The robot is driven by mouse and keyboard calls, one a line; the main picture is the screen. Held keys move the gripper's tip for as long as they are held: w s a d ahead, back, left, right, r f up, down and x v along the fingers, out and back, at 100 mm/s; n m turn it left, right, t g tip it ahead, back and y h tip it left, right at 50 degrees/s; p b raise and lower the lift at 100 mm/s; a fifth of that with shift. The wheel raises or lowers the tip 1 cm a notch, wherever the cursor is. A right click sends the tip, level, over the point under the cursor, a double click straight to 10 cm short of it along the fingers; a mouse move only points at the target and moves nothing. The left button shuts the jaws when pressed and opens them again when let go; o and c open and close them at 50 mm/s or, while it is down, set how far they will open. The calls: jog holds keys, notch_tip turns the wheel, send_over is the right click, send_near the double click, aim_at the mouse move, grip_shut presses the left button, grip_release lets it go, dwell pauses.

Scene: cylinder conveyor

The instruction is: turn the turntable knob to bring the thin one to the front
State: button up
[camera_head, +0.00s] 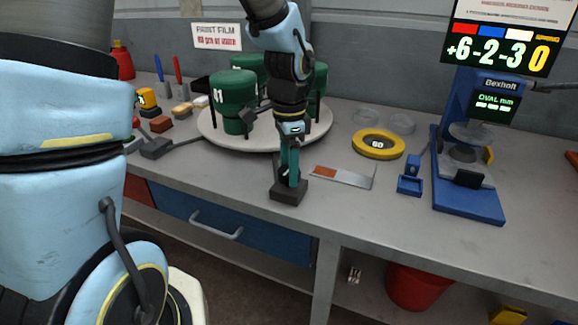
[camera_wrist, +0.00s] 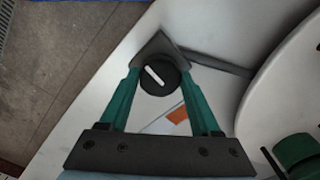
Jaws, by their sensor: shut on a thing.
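The white round turntable (camera_head: 208,127) stands on the bench and bears green cylinders. I cannot tell which is thin. The turntable edge also shows in the wrist view (camera_wrist: 268,95). My gripper (camera_head: 289,180) points down at the dark knob housing (camera_head: 289,196) in front of the turntable. In the wrist view its teal fingers are shut around the black knob (camera_wrist: 158,77), whose white line is slanted.
A second dark block (camera_head: 156,149) with a rod lies left of the turntable. A flat card with an orange patch (camera_head: 327,172) lies right of my gripper. A yellow ring (camera_head: 378,144) and a blue gauge stand (camera_head: 470,205) are farther right.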

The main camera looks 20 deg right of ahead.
jog(key=c, duration=0.7)
jog(key=shift+n, duration=0.5)
jog(key=o, duration=1.4)
jog(key=shift+r, duration=0.1)
notch_tip(320, 180, up, 11)
jog(key=shift+f+b, duration=0.2)
jog(key=shift+b, duration=0.1)
